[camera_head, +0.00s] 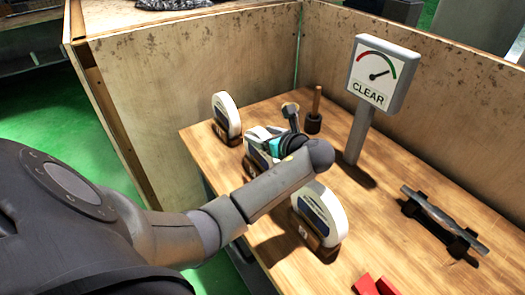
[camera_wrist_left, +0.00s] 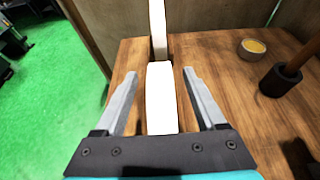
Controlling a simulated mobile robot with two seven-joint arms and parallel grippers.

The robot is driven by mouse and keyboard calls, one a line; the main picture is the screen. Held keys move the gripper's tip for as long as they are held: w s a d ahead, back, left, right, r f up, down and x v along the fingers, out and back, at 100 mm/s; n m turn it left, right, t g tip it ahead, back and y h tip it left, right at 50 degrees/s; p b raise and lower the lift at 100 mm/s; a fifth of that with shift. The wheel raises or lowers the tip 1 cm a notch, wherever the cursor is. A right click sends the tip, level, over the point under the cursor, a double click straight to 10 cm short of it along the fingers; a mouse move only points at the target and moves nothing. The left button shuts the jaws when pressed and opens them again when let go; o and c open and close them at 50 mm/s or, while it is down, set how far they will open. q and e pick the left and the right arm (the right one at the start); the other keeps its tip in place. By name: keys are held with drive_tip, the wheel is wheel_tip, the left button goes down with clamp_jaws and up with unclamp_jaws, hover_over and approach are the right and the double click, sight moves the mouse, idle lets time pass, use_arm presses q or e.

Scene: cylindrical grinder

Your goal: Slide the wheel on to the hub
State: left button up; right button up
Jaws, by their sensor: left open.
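Three white grinding wheels stand upright in wooden holders along the left side of the bench: a far wheel (camera_head: 229,114), a middle wheel (camera_head: 253,159) and a near wheel (camera_head: 322,212). My left gripper (camera_head: 259,143) is over the middle wheel and partly hides it. In the left wrist view, the open fingers (camera_wrist_left: 160,73) straddle this wheel (camera_wrist_left: 161,98), with a gap on each side. The far wheel (camera_wrist_left: 158,30) shows beyond it. A grey shaft (camera_head: 444,219) lies across black supports at the right; I cannot tell whether this is the hub. My right gripper is not in view.
A gauge sign reading CLEAR (camera_head: 371,85) stands on a grey post behind. A small cup (camera_wrist_left: 252,47) and a wooden-handled tool in a dark holder (camera_head: 314,120) stand near the far wheel. Red blocks (camera_head: 375,287) lie at the front. Wooden panels wall the back.

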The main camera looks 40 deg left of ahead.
use_arm(q)
clamp_jaws()
idle(0.6)
idle(0.8)
drive_tip(key=shift+r, duration=0.2)
